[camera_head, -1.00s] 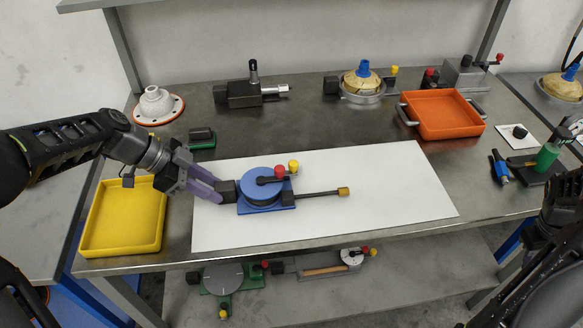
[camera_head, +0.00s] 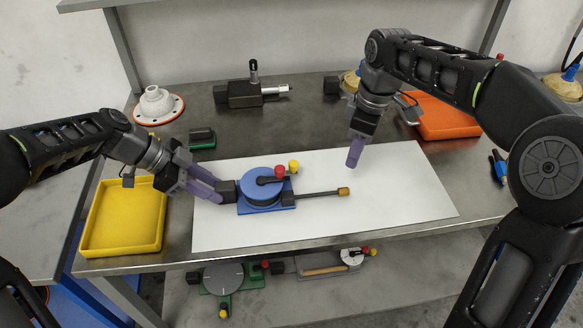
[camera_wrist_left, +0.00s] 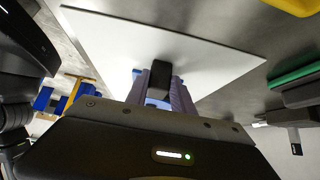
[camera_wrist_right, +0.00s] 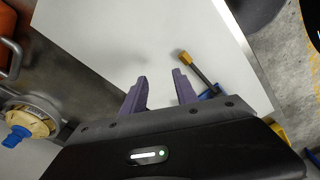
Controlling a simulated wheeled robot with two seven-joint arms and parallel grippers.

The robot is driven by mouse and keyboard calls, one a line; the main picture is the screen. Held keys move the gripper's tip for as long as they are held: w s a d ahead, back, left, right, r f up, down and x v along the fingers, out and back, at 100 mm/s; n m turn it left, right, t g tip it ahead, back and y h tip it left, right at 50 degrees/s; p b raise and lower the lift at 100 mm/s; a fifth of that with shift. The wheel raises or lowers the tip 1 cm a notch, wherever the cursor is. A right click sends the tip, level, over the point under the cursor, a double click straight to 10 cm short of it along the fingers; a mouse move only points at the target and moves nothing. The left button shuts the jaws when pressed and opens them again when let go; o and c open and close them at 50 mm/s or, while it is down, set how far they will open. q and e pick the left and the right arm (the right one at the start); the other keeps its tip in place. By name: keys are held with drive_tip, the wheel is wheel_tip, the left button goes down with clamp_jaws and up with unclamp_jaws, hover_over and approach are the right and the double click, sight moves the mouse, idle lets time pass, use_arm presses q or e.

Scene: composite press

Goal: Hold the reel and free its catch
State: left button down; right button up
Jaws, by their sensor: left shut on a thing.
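The blue reel (camera_head: 262,187) sits on its blue base on the white sheet. My left gripper (camera_head: 216,193) is shut on the black block, which also shows between the fingers in the left wrist view (camera_wrist_left: 161,76). My right gripper (camera_head: 354,156) is above the sheet, right of and behind the reel, pointing down. In the right wrist view its fingers (camera_wrist_right: 160,92) are apart and empty.
A yellow tray (camera_head: 92,243) stands at the left and an orange tray (camera_head: 446,130) at the back right, partly behind my right arm. A dark clamp device (camera_head: 240,95) and a white flanged part (camera_head: 156,104) stand behind. The right part of the white sheet (camera_head: 410,195) is clear.

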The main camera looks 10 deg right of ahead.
sight(295, 163)
drive_tip(key=w+a+r+n+y, duration=0.2)
drive_tip(key=a+n, duration=0.1)
drive_tip(key=a, duration=0.7)
drive_tip(key=shift+w+a+r, duration=0.2)
drive_tip(key=shift+w+a, duration=0.05)
drive_tip(key=shift+a, duration=0.15)
drive_tip(key=shift+f, duration=0.1)
drive_tip(key=shift+x, duration=3.45)
drive_tip(key=shift+c, duration=0.3)
drive_tip(key=shift+w, duration=0.1)
clamp_jaws()
